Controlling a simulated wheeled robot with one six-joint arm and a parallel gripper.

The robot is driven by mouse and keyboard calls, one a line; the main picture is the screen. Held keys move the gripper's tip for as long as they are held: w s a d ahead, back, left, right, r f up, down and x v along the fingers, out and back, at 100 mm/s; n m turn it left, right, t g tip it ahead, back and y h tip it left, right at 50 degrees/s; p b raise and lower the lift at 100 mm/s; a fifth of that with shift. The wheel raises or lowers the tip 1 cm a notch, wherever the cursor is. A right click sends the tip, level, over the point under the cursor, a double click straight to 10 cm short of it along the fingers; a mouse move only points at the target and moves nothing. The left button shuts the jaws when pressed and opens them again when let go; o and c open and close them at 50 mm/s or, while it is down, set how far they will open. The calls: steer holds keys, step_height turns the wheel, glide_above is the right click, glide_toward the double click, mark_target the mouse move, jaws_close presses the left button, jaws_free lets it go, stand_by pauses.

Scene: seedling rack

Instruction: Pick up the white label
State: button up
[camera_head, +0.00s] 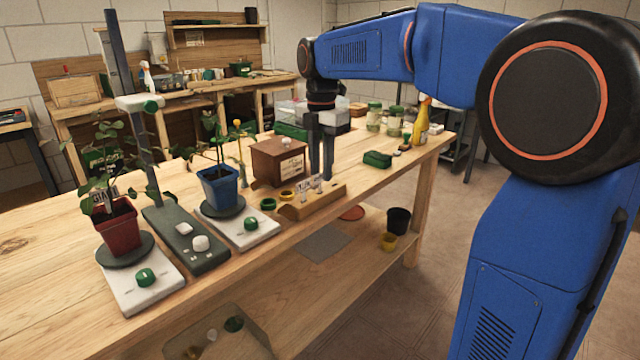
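A white label (103,198) with dark lettering stands in the red pot (115,228) at the left, among the plant's leaves. Small pale upright pieces (303,187) stand in a low wooden holder (325,201). My gripper (321,178) points straight down just behind this holder, beside the brown wooden box (279,163). Its fingers look close together, and I cannot tell whether anything is between them. It is well to the right of the red pot.
A blue pot (219,187) with a plant stands on the right scale (237,226). A dark post (140,150) rises between the pots. A green block (377,159), jars and a yellow bottle (421,122) are at the right. The table's front left is clear.

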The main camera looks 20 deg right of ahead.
mark_target(320, 182)
step_height(320, 182, down, 4)
steer(key=shift+s+a+f, duration=0.1)
steer(key=shift+a, duration=0.05)
jaws_close()
stand_by(0.3)
